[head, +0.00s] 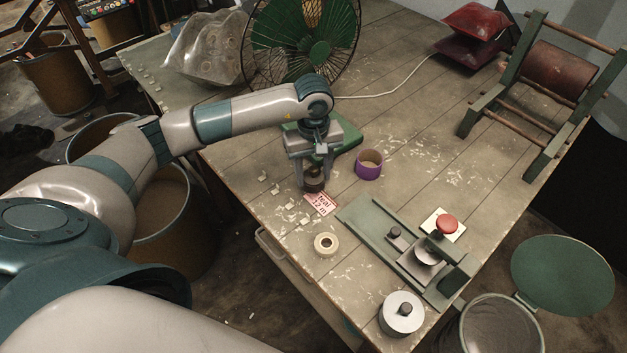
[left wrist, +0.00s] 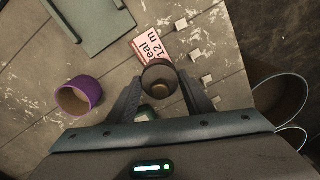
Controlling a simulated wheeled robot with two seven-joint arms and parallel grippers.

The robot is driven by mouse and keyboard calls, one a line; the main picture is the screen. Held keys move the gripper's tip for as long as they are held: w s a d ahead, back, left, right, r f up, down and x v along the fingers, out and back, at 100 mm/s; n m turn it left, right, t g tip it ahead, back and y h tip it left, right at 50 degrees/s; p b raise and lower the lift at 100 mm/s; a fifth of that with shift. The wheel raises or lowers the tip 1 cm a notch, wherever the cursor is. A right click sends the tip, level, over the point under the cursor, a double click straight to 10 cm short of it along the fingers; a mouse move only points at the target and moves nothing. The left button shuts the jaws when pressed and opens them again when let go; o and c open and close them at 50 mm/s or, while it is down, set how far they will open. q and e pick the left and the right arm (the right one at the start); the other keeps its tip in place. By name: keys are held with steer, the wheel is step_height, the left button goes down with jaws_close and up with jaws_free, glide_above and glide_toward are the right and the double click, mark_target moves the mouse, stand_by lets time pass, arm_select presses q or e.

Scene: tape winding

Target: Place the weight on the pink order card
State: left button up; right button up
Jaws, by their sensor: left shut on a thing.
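The weight (head: 314,184) is a small dark brown cylinder. It also shows in the left wrist view (left wrist: 160,77), with a lighter round knob at its middle. My left gripper (head: 313,180) is shut on it, one finger on each side, pointing down at the table. The pink order card (head: 321,204) lies flat on the table, just in front of the weight, with "teal 12 m" readable in part. In the left wrist view the card (left wrist: 151,44) lies beyond the weight, and its nearer edge is partly hidden by the weight. I cannot tell whether the weight touches the table. My right gripper is not in view.
A purple tape roll (head: 369,164) stands right of the gripper. A cream roll (head: 326,244) lies nearer. A green fan (head: 303,42) stands behind. Small pale scraps lie around the card.

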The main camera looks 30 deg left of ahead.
mark_target(314, 176)
arm_select(q)
step_height(314, 176, down, 3)
steer(key=shift+r+p, duration=0.15)
steer(key=shift+p, duration=0.6)
steer(key=shift+f, duration=0.45)
steer(key=shift+f, duration=0.15)
steer(key=o, duration=1.4)
steer(key=shift+c, duration=0.2)
steer(key=shift+r, duration=0.2)
